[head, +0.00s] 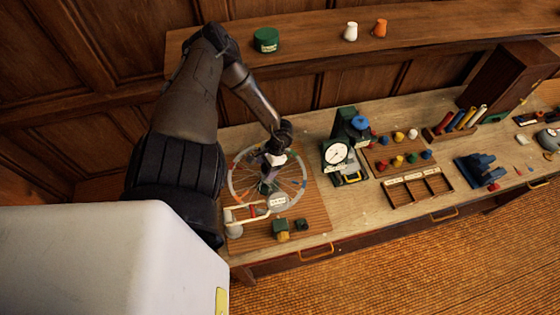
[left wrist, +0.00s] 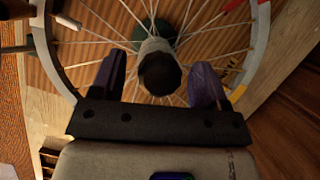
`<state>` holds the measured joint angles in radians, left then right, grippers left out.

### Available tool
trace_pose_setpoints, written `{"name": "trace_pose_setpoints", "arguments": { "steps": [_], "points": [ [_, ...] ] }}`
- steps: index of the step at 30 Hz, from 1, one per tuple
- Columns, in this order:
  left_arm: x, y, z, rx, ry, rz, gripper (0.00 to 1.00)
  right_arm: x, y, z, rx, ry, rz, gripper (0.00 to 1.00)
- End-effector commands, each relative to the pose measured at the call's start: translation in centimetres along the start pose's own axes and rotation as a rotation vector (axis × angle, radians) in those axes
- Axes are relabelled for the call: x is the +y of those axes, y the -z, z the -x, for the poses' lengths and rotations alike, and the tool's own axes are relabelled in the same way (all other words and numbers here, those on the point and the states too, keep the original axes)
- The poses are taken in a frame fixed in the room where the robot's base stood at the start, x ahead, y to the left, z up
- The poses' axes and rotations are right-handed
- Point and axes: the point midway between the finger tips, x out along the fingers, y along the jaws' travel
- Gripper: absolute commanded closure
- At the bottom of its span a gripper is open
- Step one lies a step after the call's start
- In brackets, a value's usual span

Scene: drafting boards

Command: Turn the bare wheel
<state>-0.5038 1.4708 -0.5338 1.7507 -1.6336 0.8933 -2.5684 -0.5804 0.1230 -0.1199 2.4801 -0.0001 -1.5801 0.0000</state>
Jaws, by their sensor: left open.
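The spoked wheel (head: 247,182) lies flat, raised over a ribbed brown mat at the left part of the bench. It has a pale rim with coloured marks and no tyre that I can see. My left gripper (head: 268,178) is above the wheel near its centre. In the left wrist view the wheel's rim (left wrist: 58,68) curves around, and the two purple fingers of my left gripper (left wrist: 155,88) are apart, one on each side of the dark-capped hub (left wrist: 159,72). I cannot tell whether the fingers touch the hub. My right gripper is not in view.
A dial gauge device (head: 337,153) stands just right of the wheel. A white-and-wood handle frame (head: 245,214) and a small green block (head: 280,225) are at the mat's front. A compartment tray (head: 418,187) and coloured pegs lie farther right. A shelf (head: 300,40) runs behind.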

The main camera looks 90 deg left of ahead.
Motion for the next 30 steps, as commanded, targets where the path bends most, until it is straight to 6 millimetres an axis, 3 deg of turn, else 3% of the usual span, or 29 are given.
{"name": "trace_pose_setpoints", "arguments": {
  "steps": [5, 21, 30],
  "points": [
    [-0.1, 0.1, 1.7, 0.002, 0.004, -0.002, 0.31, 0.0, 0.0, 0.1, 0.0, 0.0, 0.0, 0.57],
    [0.0, 0.0, 11.3, 0.003, 0.002, -0.001, 0.31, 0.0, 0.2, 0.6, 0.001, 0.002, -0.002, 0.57],
    [0.0, 0.0, 13.5, 0.001, 0.0, 0.0, 0.31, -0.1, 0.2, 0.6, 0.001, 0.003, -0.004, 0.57]
  ]
}}
